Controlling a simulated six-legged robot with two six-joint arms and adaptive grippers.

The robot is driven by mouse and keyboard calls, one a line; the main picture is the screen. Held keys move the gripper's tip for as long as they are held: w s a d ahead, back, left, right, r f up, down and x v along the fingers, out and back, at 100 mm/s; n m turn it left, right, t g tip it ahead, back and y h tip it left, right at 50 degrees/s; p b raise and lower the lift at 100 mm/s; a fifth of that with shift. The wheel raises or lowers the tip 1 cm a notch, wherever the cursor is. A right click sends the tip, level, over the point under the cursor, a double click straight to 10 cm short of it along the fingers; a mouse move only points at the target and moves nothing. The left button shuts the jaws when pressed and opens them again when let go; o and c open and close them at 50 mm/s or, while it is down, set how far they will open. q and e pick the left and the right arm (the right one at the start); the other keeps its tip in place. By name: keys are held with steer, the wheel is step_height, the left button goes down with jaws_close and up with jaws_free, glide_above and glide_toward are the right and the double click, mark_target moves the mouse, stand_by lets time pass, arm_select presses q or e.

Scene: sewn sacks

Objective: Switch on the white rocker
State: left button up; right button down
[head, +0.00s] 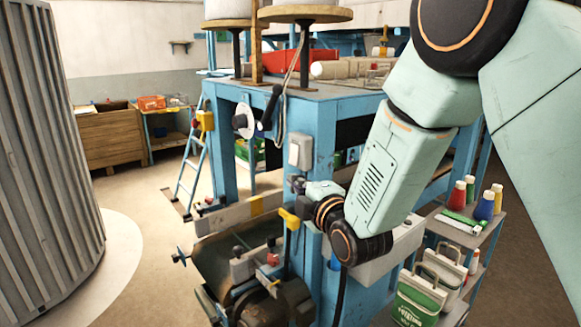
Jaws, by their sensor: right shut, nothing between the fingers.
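A light grey box (300,151) is fixed to the blue post of the machine, in the middle of the head view. I cannot make out a white rocker for certain; it may be too small or hidden by my gripper. My right gripper (297,184) is just below the grey box, close to the post. It is shut and empty, with its dark fingers pointing left. I cannot tell whether its tips touch anything. My left gripper is not in view.
A shelf (478,236) with bottles and sacks stands at the right. A ribbed grey cylinder (45,160) stands at the left.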

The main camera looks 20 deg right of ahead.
mark_target(294, 154)
steer(key=w+d+p, duration=0.2)
steer(key=w+p, duration=0.1)
steer(key=w, duration=0.8)
steer(key=shift+d+f+p, duration=0.35)
steer(key=shift+f, duration=0.05)
steer(key=shift+w+d+n+b, duration=0.2)
steer(key=shift+d+n+b, duration=0.15)
steer(key=shift+b, duration=0.3)
steer(key=shift+a, duration=0.1)
steer(key=shift+f, duration=0.1)
